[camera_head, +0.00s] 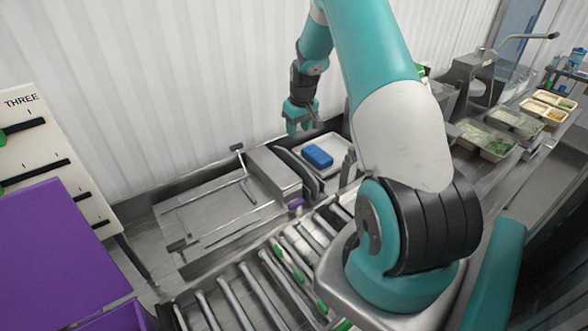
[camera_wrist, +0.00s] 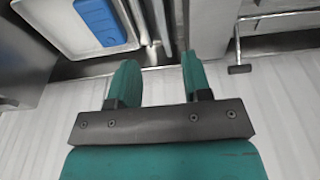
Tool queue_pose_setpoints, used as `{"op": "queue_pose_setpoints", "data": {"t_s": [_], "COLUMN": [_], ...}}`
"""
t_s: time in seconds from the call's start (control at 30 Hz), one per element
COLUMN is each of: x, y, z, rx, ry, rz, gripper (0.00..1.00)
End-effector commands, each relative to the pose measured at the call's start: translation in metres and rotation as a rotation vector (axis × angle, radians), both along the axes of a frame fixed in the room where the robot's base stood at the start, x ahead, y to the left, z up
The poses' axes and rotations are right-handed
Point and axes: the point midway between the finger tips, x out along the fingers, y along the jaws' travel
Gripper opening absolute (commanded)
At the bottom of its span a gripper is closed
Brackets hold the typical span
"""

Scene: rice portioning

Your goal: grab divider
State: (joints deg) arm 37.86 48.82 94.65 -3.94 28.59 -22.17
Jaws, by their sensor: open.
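My gripper (camera_head: 300,118) is open and empty, held above the back of the counter near the wall. In the wrist view, its two teal fingers (camera_wrist: 159,72) are apart with nothing between them. I cannot tell for sure which thing is the divider. A thin metal rod frame with dark T-shaped handles (camera_head: 237,148) lies over the steel surface left of the gripper. One such handle also shows in the wrist view (camera_wrist: 240,69), right of the fingers and apart from them. Part of the frame is outside the wrist view.
A blue block (camera_head: 317,156) lies in a white tray (camera_head: 341,149), beside a steel box (camera_head: 273,173). A roller conveyor (camera_head: 262,285) runs in front. A purple panel (camera_head: 50,250) stands at left. Food trays (camera_head: 500,148) are at right. The white wall (camera_head: 180,80) is close behind.

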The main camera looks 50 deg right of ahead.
Motion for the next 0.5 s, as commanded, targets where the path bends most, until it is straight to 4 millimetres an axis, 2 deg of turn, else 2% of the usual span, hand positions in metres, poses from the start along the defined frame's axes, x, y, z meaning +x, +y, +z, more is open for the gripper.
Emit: {"op": "queue_pose_setpoints", "data": {"t_s": [0.03, 0.2, 0.4, 0.5], "x": [0.001, 0.007, 0.013, 0.015], "y": [0.0, -0.001, -0.002, -0.002], "z": [-0.021, -0.06, -0.093, -0.099], "rx": [0.001, 0.002, 0.001, 0.001], "ry": [0.002, 0.001, 0.001, -0.001], "rz": [0.0, 0.0, 0.0, 0.0], "gripper": [0.45, 0.45, 0.45, 0.45]}}
